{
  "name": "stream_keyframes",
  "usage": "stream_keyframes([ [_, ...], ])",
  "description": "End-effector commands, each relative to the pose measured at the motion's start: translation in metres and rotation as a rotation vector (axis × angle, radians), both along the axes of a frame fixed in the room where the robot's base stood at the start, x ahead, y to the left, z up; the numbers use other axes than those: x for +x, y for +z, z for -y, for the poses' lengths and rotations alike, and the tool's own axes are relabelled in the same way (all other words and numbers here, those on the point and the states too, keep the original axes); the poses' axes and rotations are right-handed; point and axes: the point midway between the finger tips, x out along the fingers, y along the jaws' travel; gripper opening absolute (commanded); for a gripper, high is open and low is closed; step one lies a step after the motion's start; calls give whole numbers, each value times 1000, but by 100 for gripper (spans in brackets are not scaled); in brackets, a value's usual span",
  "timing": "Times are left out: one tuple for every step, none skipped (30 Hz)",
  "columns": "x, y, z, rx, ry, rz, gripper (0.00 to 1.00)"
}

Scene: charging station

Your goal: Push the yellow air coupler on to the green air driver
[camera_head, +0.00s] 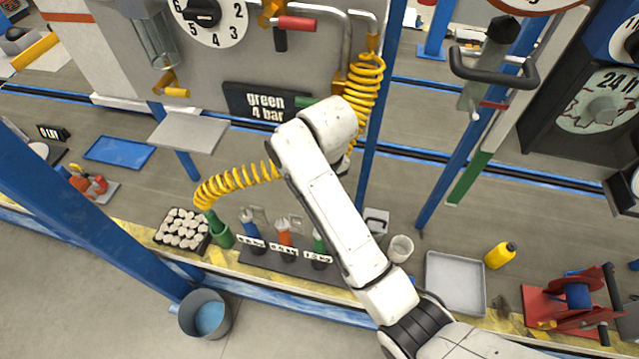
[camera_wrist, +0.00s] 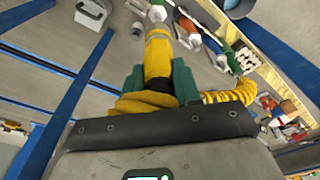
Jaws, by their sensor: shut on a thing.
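My gripper (camera_wrist: 158,82), with green fingers, is shut on the yellow air coupler (camera_wrist: 158,58) in the wrist view. The coupler points up the picture toward the tool rack. The green air driver (camera_head: 319,243) stands upright in the dark rack (camera_head: 272,256) in the head view, right of the orange and blue drivers and partly behind my arm. A pale fitting (camera_wrist: 158,13) shows just past the coupler's end in the wrist view; I cannot tell whether they touch.
The orange driver (camera_head: 284,234) and blue driver (camera_head: 249,226) stand beside the green one. A green holder (camera_head: 220,236) and a tray of white pieces (camera_head: 163,241) are at left. A white cup (camera_head: 400,248) and grey tray (camera_head: 455,283) are at right. A blue post (camera_head: 378,110) rises behind.

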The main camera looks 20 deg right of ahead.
Motion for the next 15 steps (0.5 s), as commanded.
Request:
stream_keyframes([
  [0, -8, 0, 0, 0, -2, 0],
  [0, -11, 0, 0, 0, -1, 0],
  [0, -14, 0, 0, 0, -1, 0],
  [0, -17, 0, 0, 0, -1, 0],
  [0, -19, 0, 0, 0, -1, 0],
  [0, -23, 0, 0, 0, -1, 0],
  [0, -26, 0, 0, 0, -1, 0],
  [0, -28, 0, 0, 0, 0, 0],
  [0, -31, 0, 0, 0, 0, 0],
  [0, -34, 0, 0, 0, 0, 0],
  [0, -36, 0, 0, 0, 0, 0],
  [0, -38, 0, 0, 0, 0, 0],
  [0, -40, 0, 0, 0, 0, 0],
  [0, -42, 0, 0, 0, 0, 0],
  [0, -44, 0, 0, 0, 0, 0],
])
